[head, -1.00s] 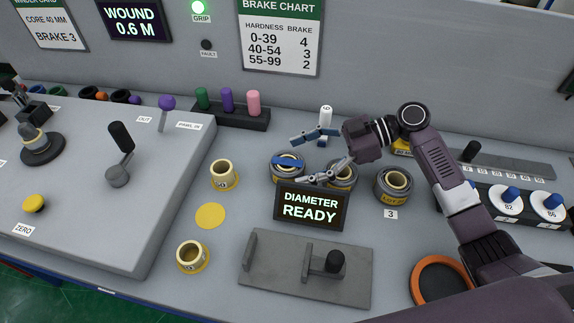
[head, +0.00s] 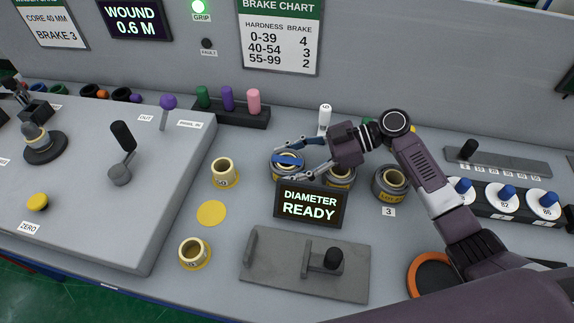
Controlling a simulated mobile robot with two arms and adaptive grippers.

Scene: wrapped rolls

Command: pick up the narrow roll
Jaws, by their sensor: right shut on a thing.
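The middle roll (head: 340,183) is partly hidden by my right gripper and the display. The right roll (head: 391,184) stands clear behind the label 3. I cannot tell from their widths which is the narrow one. My right gripper (head: 281,163) reaches in from the right and is shut on the leftmost roll, a finger on its far and near sides. The roll appears still at table level. My left gripper is out of view.
The display (head: 310,204) reading "DIAMETER READY" stands close in front of the rolls. A grey fixture with a black knob (head: 332,258) lies nearer. Two small yellow cores (head: 225,172) and a yellow disc (head: 212,213) are to the left. A white-topped peg (head: 324,117) stands behind.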

